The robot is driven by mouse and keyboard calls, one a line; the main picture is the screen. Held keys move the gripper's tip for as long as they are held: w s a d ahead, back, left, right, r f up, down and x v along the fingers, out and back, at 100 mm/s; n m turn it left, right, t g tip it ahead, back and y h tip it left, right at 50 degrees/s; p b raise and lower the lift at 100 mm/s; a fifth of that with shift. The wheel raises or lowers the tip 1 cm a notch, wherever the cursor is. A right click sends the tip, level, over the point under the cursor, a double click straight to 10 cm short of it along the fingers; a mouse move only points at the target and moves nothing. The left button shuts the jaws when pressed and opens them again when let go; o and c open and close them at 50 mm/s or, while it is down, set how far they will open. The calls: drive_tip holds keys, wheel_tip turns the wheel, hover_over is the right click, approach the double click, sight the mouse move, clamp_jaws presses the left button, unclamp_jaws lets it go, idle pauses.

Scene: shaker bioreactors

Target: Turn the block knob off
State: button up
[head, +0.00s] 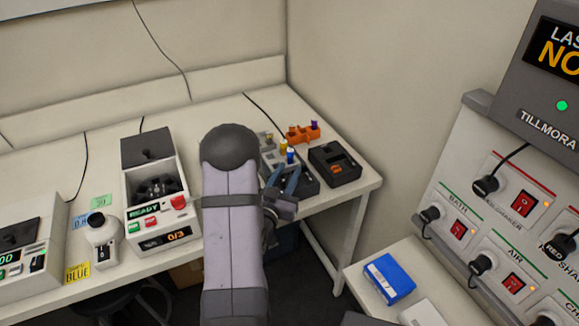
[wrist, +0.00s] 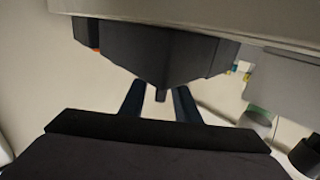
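A grey block unit (head: 268,152) with a dark front part (head: 308,184) stands at the right end of the bench, with small yellow and blue-capped tubes in it. My gripper (head: 283,180) is at its front, with blue fingers apart. In the wrist view a dark housing (wrist: 165,55) hangs across the top. The knob's setting cannot be read. My arm hides part of the block in the head view.
A dark box with an orange piece (head: 335,165) and an orange tube rack (head: 303,133) stand close by. A centrifuge (head: 155,190) is left of my arm. A switch panel (head: 500,220) and a blue box (head: 389,278) are at the right.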

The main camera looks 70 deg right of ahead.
drive_tip(key=shift+d, duration=0.85)
clamp_jaws()
drive_tip(key=shift+n+t, duration=0.4)
drive_tip(key=shift+t, duration=0.2)
drive_tip(key=shift+w+f+n+t+b, duration=0.1)
drive_tip(key=shift+w+n+t+b, duration=0.1)
drive_tip(key=shift+n+t+b, duration=0.5)
drive_tip(key=n+t+b, duration=0.1)
drive_tip(key=t, duration=0.1)
drive_tip(key=n+t+y+b, duration=0.1)
drive_tip(key=t, duration=0.1)
drive_tip(key=shift+w+a+n+t+y, duration=0.1)
drive_tip(key=shift+w+n+t+y, duration=0.2)
drive_tip(key=shift+w+t, duration=0.1)
drive_tip(key=shift+w+a+n+t+y+b, duration=0.15)
drive_tip(key=shift+w+n+t+y+b, duration=0.15)
drive_tip(key=shift+n+t+y, duration=0.5)
drive_tip(key=shift+w+a+n+t+y+b, duration=0.15)
drive_tip(key=shift+n+t+y+b, duration=0.2)
drive_tip(key=shift+n+t, duration=0.45)
drive_tip(key=shift+w+a+n+t+y+b, duration=0.2)
drive_tip(key=shift+n+t+y, duration=0.4)
drive_tip(key=shift+t, duration=0.5)
drive_tip(key=shift+w+r, duration=0.15)
drive_tip(key=shift+r, duration=0.05)
